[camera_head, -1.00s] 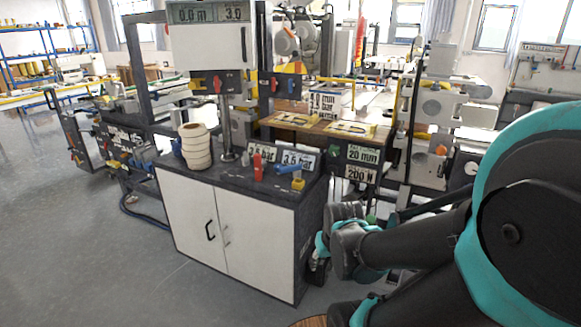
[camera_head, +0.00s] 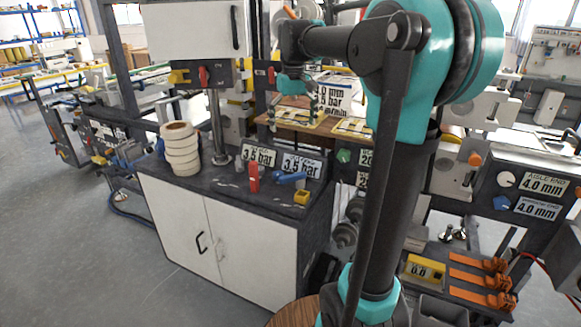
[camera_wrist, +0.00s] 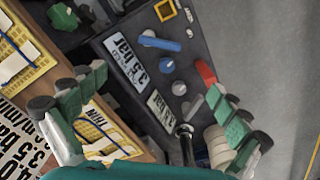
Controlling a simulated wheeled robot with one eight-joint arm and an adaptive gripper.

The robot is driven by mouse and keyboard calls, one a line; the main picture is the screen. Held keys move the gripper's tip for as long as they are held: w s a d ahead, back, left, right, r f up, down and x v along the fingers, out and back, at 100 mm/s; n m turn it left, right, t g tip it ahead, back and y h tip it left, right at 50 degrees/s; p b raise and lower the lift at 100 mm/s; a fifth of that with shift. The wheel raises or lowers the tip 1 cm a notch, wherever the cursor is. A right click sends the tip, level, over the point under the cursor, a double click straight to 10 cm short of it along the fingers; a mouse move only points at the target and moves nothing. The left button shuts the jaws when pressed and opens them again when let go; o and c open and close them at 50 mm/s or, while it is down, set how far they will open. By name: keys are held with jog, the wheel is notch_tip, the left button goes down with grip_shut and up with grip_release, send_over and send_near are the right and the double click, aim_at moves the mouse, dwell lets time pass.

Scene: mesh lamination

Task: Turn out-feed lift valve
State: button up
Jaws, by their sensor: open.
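Two lever valves stand on the dark cabinet top: a red lever (camera_head: 253,178) and a blue lever (camera_head: 289,178), near two "3.5 bar" displays. I cannot read which one is the out-feed lift valve. In the wrist view the blue lever (camera_wrist: 158,43) lies beyond the fingertips and the red lever (camera_wrist: 205,73) is near the right finger. Two knobs, one blue (camera_wrist: 167,65) and one grey (camera_wrist: 179,88), are between them. My gripper (camera_wrist: 155,88) is open and empty, its fingers spread above the cabinet area. In the head view it is small and partly hidden.
A stack of cream rolls (camera_head: 180,150) and a metal post (camera_head: 217,125) stand left of the levers. A yellow box (camera_head: 302,197) sits at the cabinet's right edge. A white control box (camera_head: 190,35) rises above. Wooden boards with yellow frames (camera_head: 325,125) lie behind.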

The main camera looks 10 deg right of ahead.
aim_at(293, 174)
notch_tip(293, 174, down, 17)
jog(key=shift+w+f, duration=0.1)
dwell(0.5)
jog(key=shift+c, duration=0.2)
jog(key=c, duration=1.5)
jog(key=shift+c, duration=0.2)
